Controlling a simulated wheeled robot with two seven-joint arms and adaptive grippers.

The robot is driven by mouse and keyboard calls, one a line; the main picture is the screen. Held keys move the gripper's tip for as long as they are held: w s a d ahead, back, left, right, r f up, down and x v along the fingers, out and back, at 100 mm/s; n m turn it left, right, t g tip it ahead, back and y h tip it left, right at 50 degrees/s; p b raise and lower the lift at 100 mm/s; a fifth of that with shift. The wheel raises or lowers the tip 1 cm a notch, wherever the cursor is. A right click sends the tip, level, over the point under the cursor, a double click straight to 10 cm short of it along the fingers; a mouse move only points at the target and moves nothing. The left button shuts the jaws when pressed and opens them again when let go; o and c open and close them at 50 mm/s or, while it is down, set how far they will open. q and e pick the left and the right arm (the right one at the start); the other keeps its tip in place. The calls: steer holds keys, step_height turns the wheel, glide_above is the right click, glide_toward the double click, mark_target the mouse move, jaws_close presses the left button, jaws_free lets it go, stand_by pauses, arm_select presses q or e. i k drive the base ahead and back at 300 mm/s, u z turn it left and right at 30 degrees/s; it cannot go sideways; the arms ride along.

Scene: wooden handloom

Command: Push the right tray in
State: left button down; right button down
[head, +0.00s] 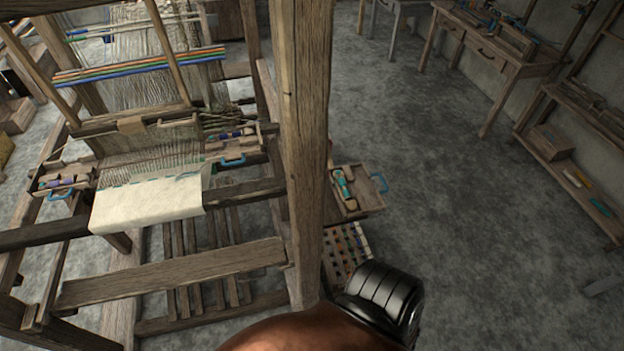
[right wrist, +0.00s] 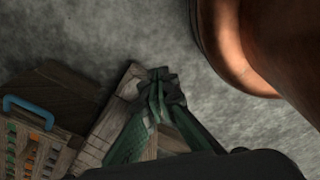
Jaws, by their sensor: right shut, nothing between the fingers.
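A blue handle (right wrist: 28,112) is at the left of that view, apart from the fingers. My left gripper is in neither view.
A rack of coloured spools (head: 345,250) stands below the tray. The loom holds cream cloth (head: 150,203) and smaller blue-handled trays (head: 232,170). Open grey floor (head: 470,220) lies to the right, up to a workbench (head: 490,45) and a shelf (head: 575,190).

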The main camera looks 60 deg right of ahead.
mark_target(369, 200)
steer(key=u, duration=1.3)
steer(key=k, duration=2.2)
steer(key=z, duration=2.15)
steer(key=k, duration=0.65)
steer(key=z, duration=0.75)
steer(key=i, duration=0.75)
steer(key=z, duration=0.2)
